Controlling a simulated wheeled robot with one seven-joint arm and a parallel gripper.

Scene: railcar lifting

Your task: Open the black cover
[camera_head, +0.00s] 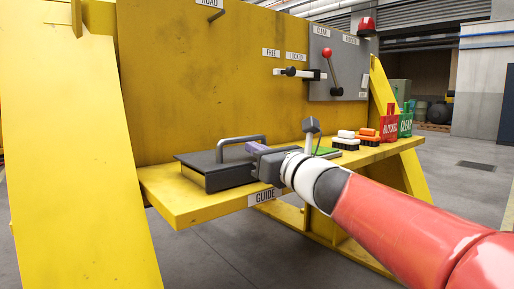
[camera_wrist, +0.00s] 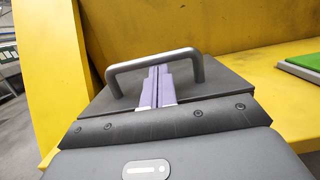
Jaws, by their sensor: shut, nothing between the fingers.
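The black cover (camera_head: 195,164) is a flat dark lid on a box on the yellow shelf, left of centre in the head view. It lies flat and looks closed. It carries a raised grey bar handle (camera_head: 240,139). In the wrist view the cover (camera_wrist: 215,88) fills the middle, with its handle (camera_wrist: 118,67) arching across. My gripper (camera_head: 252,147) has purple fingers, which are shut and empty.
The yellow shelf (camera_head: 175,204) bears a "GUIDE" label. To the right stand brushes (camera_head: 368,137), a red "BLOCKED" holder (camera_head: 390,126) and a green "CLEAR" holder (camera_head: 406,122). A red-knobbed lever (camera_head: 331,70) is on the upright panel behind. A green pad (camera_wrist: 302,64) lies right of the cover.

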